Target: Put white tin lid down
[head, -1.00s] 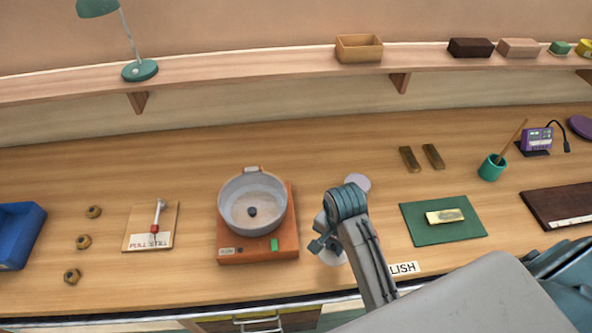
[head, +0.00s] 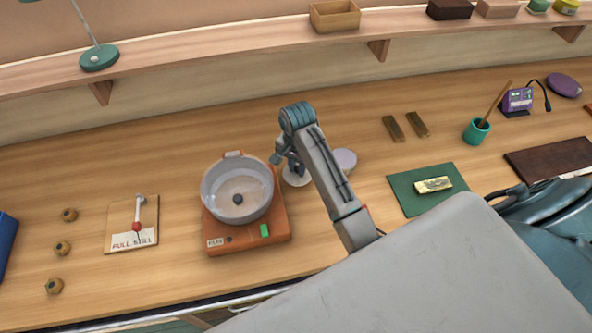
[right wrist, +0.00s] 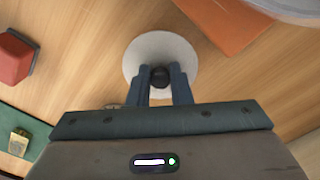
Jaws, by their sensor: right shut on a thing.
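The white tin lid (head: 297,178) is a round pale disc just right of the pot in the head view, partly hidden by my arm. My right gripper (head: 288,162) is over it. In the right wrist view the lid (right wrist: 140,52) lies beneath my right gripper (right wrist: 160,80), whose fingers are shut on its dark knob. The lid looks low over the wooden worktop; I cannot tell whether it touches. My left gripper is not in view.
The grey pot (head: 208,190) on its orange base (head: 220,246) stands close left of the lid. A pale lilac disc (head: 344,160) lies close right. A green mat (head: 408,200) with a brass block is farther right. Bare wood lies behind the lid.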

